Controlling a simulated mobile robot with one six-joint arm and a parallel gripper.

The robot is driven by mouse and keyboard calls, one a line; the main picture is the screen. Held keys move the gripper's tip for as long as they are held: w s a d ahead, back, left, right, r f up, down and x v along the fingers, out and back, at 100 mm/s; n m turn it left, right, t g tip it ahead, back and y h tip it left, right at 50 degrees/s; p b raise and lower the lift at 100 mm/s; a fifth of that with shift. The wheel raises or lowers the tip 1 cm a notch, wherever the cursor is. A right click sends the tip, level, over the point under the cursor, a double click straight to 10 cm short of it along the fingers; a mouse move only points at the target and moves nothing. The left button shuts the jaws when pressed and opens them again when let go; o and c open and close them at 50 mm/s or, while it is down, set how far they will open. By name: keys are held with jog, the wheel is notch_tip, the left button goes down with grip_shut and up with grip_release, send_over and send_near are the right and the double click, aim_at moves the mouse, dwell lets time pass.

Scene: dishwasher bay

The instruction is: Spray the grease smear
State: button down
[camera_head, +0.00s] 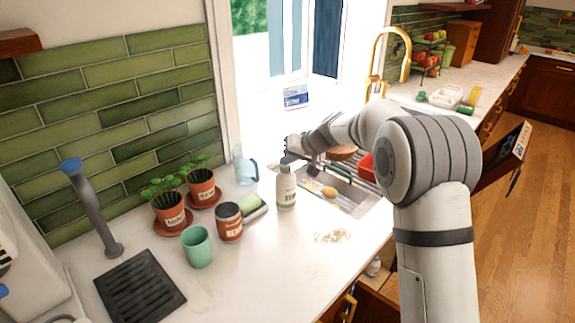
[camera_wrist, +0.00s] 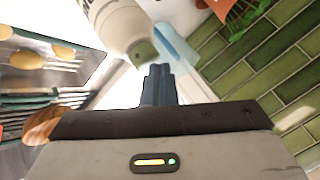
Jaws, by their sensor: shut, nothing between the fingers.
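A pale smear (camera_head: 332,236) lies on the white counter in front of the sink. In the wrist view the dark fingers (camera_wrist: 158,80) are shut together and empty, beside the pale bottle (camera_wrist: 118,25). The smear does not show clearly in the wrist view.
A clear blue-tinted jug (camera_head: 245,168) stands behind the bottle. A green sponge-like item (camera_head: 250,206), a brown jar (camera_head: 229,222), a green cup (camera_head: 196,247) and potted herbs (camera_head: 170,209) stand to the left. The sink (camera_head: 345,199) holds dishes. Counter around the smear is clear.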

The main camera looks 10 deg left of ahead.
aim_at(288, 167)
jog(key=shift+f, duration=0.15)
jog(key=shift+f+b, duration=0.4)
jog(key=shift+b, duration=0.4)
jog(key=shift+w+r, duration=0.1)
jog(key=shift+r, duration=0.2)
dwell(0.3)
jog(key=shift+r+p, duration=0.3)
jog(key=shift+r, duration=0.25)
jog(key=shift+r+p, duration=1.3)
jog(key=shift+r, duration=1.25)
